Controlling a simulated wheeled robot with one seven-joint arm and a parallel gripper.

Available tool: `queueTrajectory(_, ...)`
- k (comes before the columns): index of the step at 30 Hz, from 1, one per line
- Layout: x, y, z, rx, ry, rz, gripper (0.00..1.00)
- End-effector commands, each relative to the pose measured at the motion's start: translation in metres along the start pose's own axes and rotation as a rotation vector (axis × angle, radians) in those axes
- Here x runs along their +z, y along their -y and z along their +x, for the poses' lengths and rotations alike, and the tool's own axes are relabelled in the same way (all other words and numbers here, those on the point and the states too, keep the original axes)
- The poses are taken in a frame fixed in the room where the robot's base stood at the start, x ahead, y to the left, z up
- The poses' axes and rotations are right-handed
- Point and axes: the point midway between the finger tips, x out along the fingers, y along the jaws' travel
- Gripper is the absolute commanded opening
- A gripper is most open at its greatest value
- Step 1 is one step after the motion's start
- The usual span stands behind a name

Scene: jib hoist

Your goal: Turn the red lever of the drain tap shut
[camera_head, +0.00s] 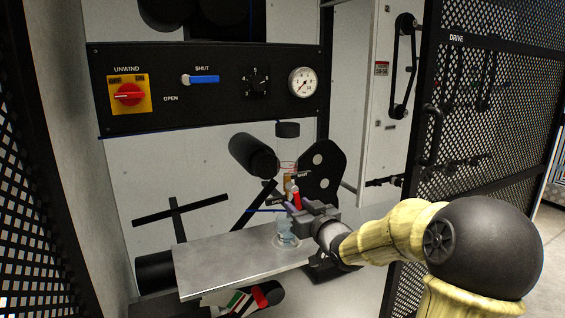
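The red lever (296,194) hangs from the small brass drain tap (288,184), below a clear cylinder (287,150) with a black cap. The lever points down and slightly right. Small labels sit by the tap: SHUT at upper right and one at lower left that is hard to read. My gripper (299,207) comes in from the right, with its grey-purple fingers at the lever's lower end. The fingers hide that end, and I cannot tell whether they are closed on it or touch it.
A clear cup (285,239) stands under the tap on a metal shelf (225,262). Black rollers (253,155) and a dark plate (322,170) are close behind. A black control panel (210,85) is above. A mesh door (480,110) stands open at right.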

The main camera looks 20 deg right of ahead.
Motion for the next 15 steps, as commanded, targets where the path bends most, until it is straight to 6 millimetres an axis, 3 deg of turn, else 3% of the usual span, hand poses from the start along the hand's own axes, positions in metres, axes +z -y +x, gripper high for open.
queueTrajectory(15,-0.003,-0.001,-0.085,0.003,0.003,-0.002,0.36)
